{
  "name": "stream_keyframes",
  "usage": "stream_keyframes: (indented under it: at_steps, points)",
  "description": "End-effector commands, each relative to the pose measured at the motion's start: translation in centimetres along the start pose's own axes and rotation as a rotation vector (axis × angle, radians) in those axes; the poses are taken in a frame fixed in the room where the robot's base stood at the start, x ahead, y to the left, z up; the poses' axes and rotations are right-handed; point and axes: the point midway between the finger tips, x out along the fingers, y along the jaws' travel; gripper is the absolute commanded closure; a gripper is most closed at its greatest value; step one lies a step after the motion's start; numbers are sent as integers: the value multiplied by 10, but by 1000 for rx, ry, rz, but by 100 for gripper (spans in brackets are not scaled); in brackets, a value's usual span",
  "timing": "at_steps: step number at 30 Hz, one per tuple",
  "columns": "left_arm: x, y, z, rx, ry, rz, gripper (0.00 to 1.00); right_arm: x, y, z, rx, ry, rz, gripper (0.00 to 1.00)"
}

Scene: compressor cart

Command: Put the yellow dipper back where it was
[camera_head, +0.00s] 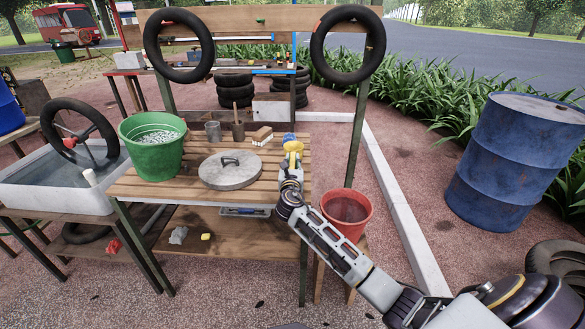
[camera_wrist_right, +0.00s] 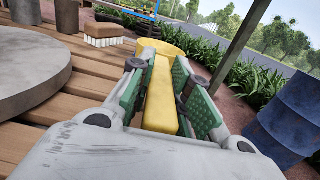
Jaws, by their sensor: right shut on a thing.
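The yellow dipper (camera_head: 293,147) is held in my right gripper (camera_head: 291,165) over the right end of the slatted wooden table (camera_head: 190,190). In the right wrist view the dipper's yellow handle (camera_wrist_right: 161,100) lies between the green-padded fingers of the right gripper (camera_wrist_right: 162,95), which are shut on it. Its wider yellow head (camera_wrist_right: 160,46) points away from the wrist. I cannot tell whether the dipper touches the table. My left gripper is not in view.
A green bucket (camera_head: 152,160), a round grey lid (camera_head: 230,175), two cups and a brush (camera_head: 262,136) stand on the table. A red bucket (camera_head: 346,212) is right of it, a blue drum (camera_head: 515,160) further right. Tyres hang from the rack (camera_head: 260,20) behind.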

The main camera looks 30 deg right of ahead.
Motion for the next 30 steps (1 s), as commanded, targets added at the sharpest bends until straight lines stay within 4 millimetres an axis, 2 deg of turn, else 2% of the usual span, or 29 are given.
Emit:
stream_keyframes:
  at_steps: [6,20,21,24,25,30]
  points:
    - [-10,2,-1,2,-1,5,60,0,0,-14,0,1,-1,100]
    - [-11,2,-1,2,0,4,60,0,0,-16,-1,0,0,100]
    - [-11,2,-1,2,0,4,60,0,0,-16,-1,0,0,76]
    - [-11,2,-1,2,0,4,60,0,0,-16,-1,0,0,63]
    - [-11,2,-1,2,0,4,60,0,0,-16,-1,0,0,59]
    - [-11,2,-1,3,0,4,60,0,0,-16,0,0,0,59]
